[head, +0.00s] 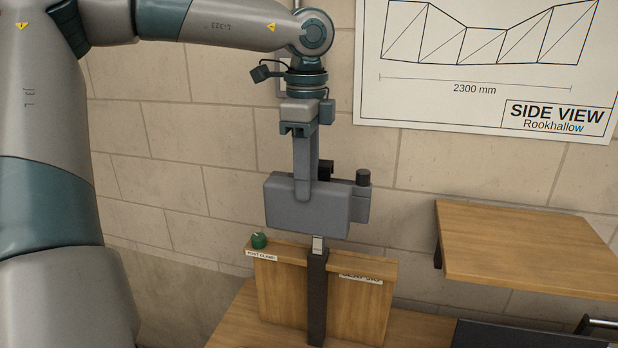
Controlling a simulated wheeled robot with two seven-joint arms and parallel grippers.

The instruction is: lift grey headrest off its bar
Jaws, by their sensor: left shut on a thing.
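The grey headrest (328,212) is a block with a smaller grey piece and a black knob (363,178) at its right side. My left gripper (304,188) comes down from above and is shut on the headrest, its fingers over the upper left part. Below the headrest a short silver piece (318,244) shows between it and the upright dark bar (317,295). I cannot tell whether the silver piece belongs to the headrest or the bar. The headrest's underside and back are hidden. My right gripper is not in view.
The bar stands in front of a wooden panel (275,295) with labels and a green knob (259,241) at its left. A wooden shelf (525,240) juts out at the right. A light block wall with a drawing sheet (485,70) is behind.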

